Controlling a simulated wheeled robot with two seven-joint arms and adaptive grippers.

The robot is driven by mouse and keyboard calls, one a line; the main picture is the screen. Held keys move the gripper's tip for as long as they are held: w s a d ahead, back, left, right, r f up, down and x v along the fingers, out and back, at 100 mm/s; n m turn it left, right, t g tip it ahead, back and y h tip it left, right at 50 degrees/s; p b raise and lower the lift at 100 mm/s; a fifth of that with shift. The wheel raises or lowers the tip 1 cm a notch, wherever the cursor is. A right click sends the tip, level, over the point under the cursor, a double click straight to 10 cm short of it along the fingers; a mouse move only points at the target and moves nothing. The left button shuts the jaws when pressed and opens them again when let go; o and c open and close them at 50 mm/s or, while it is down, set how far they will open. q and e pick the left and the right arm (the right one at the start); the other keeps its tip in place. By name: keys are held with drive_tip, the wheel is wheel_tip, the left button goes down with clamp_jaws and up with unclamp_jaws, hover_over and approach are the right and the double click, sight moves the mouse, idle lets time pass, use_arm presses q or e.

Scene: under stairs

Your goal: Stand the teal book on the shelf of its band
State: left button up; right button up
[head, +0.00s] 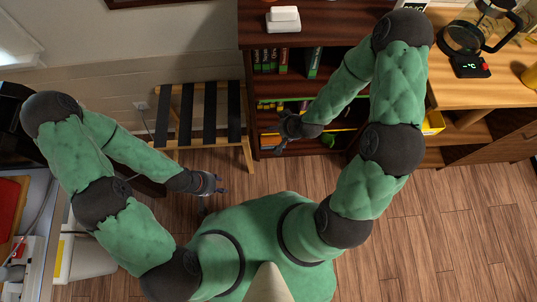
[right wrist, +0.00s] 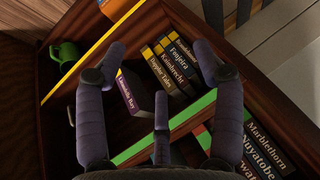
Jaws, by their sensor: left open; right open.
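I cannot make out a clearly teal book in either view. A green-spined book (head: 314,62) leans on the upper shelf of the dark bookcase (head: 340,32) in the head view. My right gripper (head: 287,126) is open and empty in front of the lower shelves; its spread fingers also show in the right wrist view (right wrist: 160,62). Beyond them, a purple-spined book (right wrist: 131,92) leans apart from a row of dark books (right wrist: 168,68) with yellow bands. A green edge strip (right wrist: 190,116) and a yellow edge strip (right wrist: 88,58) mark shelves. My left gripper (head: 214,185) is open, away from the bookcase.
More dark books (right wrist: 262,150) stand beyond the green strip. A green watering can (right wrist: 65,53) sits past the yellow strip. A strapped folding rack (head: 200,115) stands left of the bookcase. A wooden counter (head: 470,92) is at the right. Floor (head: 450,220) is clear at lower right.

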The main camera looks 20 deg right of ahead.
drive_tip(key=s+a+f+g+y, duration=0.1)
drive_tip(key=s+a+f+g, duration=0.4)
drive_tip(key=s, duration=0.7)
drive_tip(key=a+f, duration=0.2)
drive_tip(key=a, duration=0.1)
drive_tip(key=shift+s+a+y, duration=0.25)
drive_tip(key=shift+y, duration=0.05)
